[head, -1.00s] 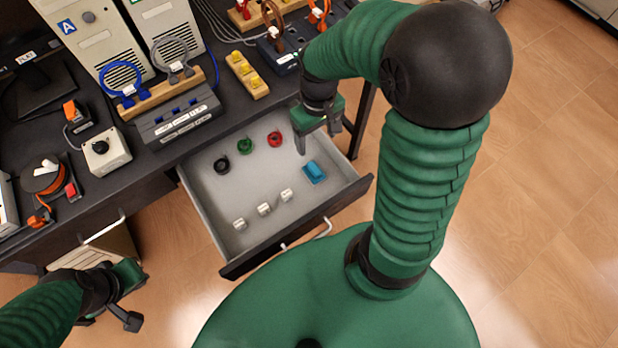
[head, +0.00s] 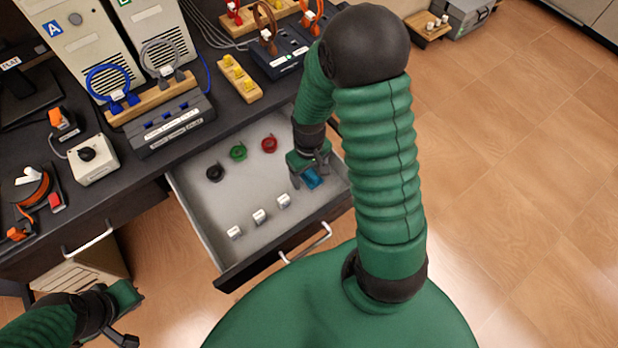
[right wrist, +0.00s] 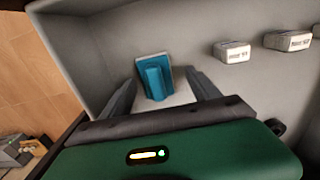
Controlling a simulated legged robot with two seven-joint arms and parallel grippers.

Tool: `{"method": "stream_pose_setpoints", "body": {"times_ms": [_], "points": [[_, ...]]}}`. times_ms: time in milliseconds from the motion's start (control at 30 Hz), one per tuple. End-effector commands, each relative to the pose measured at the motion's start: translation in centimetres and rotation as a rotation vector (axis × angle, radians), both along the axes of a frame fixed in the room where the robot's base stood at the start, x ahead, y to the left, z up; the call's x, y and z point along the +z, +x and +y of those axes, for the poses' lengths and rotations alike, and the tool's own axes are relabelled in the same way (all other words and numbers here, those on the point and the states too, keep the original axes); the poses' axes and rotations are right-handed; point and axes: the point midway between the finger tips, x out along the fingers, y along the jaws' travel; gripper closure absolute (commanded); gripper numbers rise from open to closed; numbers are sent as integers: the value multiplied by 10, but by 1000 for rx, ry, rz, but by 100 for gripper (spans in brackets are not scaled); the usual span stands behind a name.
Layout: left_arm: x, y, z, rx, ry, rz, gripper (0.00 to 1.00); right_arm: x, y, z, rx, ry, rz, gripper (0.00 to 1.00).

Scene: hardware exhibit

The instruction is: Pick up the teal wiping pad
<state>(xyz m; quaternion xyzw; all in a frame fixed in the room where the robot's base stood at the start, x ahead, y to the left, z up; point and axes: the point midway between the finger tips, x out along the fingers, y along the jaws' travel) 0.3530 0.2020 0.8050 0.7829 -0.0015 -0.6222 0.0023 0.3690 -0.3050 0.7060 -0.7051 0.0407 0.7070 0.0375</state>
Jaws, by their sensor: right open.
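The teal wiping pad (head: 312,178) lies on the floor of the open drawer (head: 205,222), near its right end. In the right wrist view the pad (right wrist: 154,77) has a raised teal grip and shows between the fingers, just beyond their tips. My right gripper (head: 308,180) is open and low over the pad, partly covering it in the head view. Its two fingers also show in the right wrist view (right wrist: 162,88), apart and with nothing between them that I can see touched. My left gripper (head: 134,318) is at the lower left, away from the drawer; its jaws are unclear.
The drawer also holds three small white blocks (head: 259,217) along its front and black, green (head: 238,152) and red (head: 269,144) rings at the back. The drawer walls stand close to the pad. The desk (head: 150,170) above carries devices and cables.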

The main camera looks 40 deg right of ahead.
Motion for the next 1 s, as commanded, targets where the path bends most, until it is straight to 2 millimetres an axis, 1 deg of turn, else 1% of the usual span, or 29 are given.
{"method": "stream_pose_setpoints", "body": {"times_ms": [167,667,867,967,1000], "points": [[1,0,0,-1,0,0,100,1,0,-1,-1,0,-1,29],[1,0,0,0,0,0,100,1,0,0,0,0,-1,95],[1,0,0,-1,0,0,100,2,0,0,0,0,-1,95],[5,0,0,-1,0,0,100,11,0,0,0,-1,-3,95],[8,0,0,-1,0,0,100,18,1,0,-1,-1,-4,95]]}}
